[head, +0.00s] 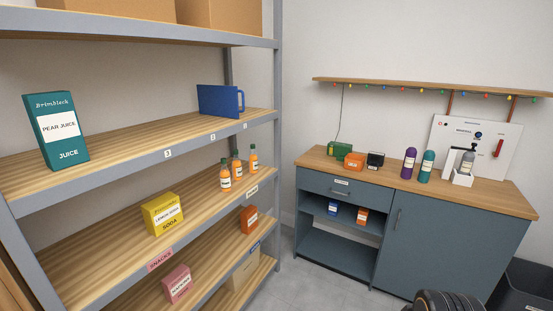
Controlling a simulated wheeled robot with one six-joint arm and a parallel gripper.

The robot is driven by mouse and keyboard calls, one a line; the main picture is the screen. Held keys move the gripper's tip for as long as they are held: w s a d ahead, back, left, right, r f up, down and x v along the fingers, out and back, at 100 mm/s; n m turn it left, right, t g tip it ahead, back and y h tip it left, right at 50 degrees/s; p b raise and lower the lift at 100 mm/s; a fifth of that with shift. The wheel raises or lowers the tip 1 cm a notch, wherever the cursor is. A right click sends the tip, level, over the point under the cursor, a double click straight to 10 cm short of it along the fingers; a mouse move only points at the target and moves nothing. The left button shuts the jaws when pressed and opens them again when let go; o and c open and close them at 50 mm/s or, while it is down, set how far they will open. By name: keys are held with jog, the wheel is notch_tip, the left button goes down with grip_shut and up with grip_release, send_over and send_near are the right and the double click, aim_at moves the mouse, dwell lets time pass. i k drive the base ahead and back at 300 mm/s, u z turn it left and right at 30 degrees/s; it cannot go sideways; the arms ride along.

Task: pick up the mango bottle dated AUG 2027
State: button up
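Three orange bottles with white labels and dark green caps stand upright together on the middle shelf of the rack, near its right end. The left bottle (225,182) is nearest the shelf's front edge. The middle bottle (237,172) is a little farther back, and the right bottle (254,164) is toward the upright post. Their labels are too small to read, so I cannot tell the flavour or date on any of them. My gripper is not seen in the head view.
The same shelf holds a yellow lemon soda box (162,221) and an orange box (249,219) shows below.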

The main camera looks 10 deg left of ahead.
aim_at(253, 159)
jog(key=z, duration=0.3)
jog(key=i, duration=1.5)
jog(key=u, duration=0.4)
jog(key=i, duration=0.85)
jog(key=u, duration=1.5)
jog(key=i, duration=0.6)
jog(key=u, duration=0.55)
